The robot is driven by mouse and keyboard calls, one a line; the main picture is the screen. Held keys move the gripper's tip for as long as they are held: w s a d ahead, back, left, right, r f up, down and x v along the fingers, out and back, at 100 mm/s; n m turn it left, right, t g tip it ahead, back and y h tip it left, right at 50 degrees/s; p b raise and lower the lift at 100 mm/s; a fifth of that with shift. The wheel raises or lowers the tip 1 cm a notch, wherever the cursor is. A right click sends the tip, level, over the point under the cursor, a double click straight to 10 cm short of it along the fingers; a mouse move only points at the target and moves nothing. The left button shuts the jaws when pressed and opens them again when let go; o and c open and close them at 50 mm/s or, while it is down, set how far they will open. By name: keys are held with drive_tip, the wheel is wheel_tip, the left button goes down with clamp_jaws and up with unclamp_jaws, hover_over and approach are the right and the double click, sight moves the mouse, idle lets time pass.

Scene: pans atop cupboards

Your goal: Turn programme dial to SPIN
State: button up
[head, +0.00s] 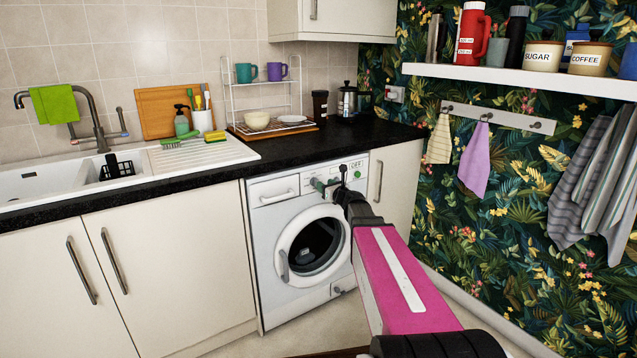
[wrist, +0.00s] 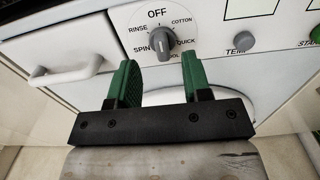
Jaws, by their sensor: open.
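The programme dial (wrist: 160,42) is a grey knob on a round white face on the washing machine (head: 265,222). Its labels read OFF at the top, COTTON and QUICK on the right, and SPIN and RINSE on the left; a lower label is partly covered. The knob's ridge stands roughly upright, its marked end seeming to face OFF. My gripper (wrist: 158,66) is open, its green fingers apart and just below the knob in the wrist view, with nothing between them. In the head view my gripper (head: 333,183) is at the control panel and hides much of the dial area.
The drawer handle (wrist: 66,72) is left of the dial, and the TEMP knob (wrist: 239,41) is to the right. The machine's round door (head: 310,246) is below. The black worktop (head: 350,142) overhangs above the panel.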

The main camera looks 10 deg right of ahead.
sight(317, 180)
drive_tip(key=x, duration=0.5)
drive_tip(key=shift+w+a, duration=0.2)
drive_tip(key=shift+w, duration=0.1)
drive_tip(key=shift+c, duration=0.3)
clamp_jaws()
